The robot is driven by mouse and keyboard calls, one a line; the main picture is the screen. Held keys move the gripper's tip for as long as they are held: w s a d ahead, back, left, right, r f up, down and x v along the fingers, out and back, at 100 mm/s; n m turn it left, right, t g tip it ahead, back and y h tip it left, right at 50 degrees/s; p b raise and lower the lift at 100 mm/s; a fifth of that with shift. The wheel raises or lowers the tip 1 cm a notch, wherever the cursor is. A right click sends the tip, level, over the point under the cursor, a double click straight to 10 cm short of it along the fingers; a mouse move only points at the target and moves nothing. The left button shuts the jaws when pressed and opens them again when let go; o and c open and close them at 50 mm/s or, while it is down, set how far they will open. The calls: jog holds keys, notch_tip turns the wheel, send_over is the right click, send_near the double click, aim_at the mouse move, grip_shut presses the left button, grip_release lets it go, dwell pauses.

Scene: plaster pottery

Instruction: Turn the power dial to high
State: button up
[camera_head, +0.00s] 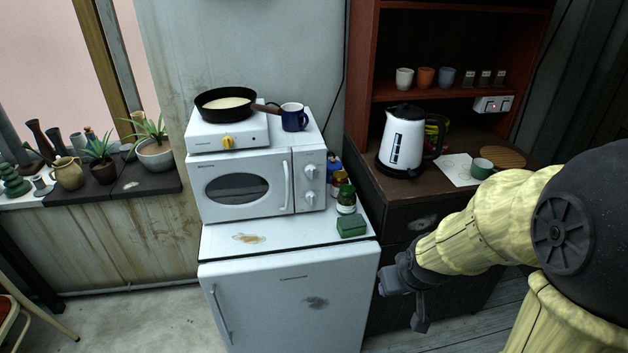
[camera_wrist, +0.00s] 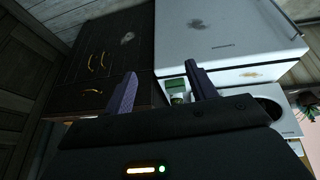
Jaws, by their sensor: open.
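A white microwave (camera_head: 240,158) stands on top of a small white fridge. Its right panel carries two white dials, an upper dial (camera_head: 309,173) and a lower dial (camera_head: 310,197). Their markings are too small to read, so I cannot tell which is the power dial or its setting. A yellow knob (camera_head: 227,142) is on the white hot plate above. My gripper (camera_head: 404,303) is open and empty, low and to the right of the fridge, apart from the dials. In the wrist view, my gripper's fingers (camera_wrist: 161,72) are spread, and part of the microwave (camera_wrist: 262,112) shows beyond.
The fridge (camera_head: 270,290) has free top space in front of the microwave. A green box (camera_head: 351,225) and jars (camera_head: 346,198) stand right of the dials. A pan (camera_head: 226,103) and blue mug (camera_head: 294,118) are above. A dark cabinet (camera_head: 385,230) with a kettle (camera_head: 403,140) is at right.

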aim_at(313, 175)
jog(key=w+a+f+n+t+y+b, duration=0.1)
jog(key=w+a+n+t, duration=0.3)
jog(key=w, duration=0.4)
jog(key=w+a+n+t+y+b, duration=0.3)
jog(key=w+a, duration=0.3)
jog(key=w, duration=0.2)
jog(key=w+a+f+n+t+y+b, duration=0.1)
jog(key=w+a+n+t+y+b, duration=0.1)
jog(key=w, duration=0.6)
jog(key=a+n+t+b, duration=0.1)
jog(key=a+n+t, duration=0.1)
jog(key=a+n, duration=0.1)
jog(key=shift+w+f+n+t+y, duration=0.3)
jog(key=shift+w+f+n+y, duration=0.05)
jog(key=shift+w+n+y, duration=0.05)
jog(key=p+x, duration=0.3)
jog(key=x, duration=1.4)
jog(key=shift+w+a+p, duration=0.15)
jog(key=shift+p, duration=0.25)
jog(key=c, duration=1)
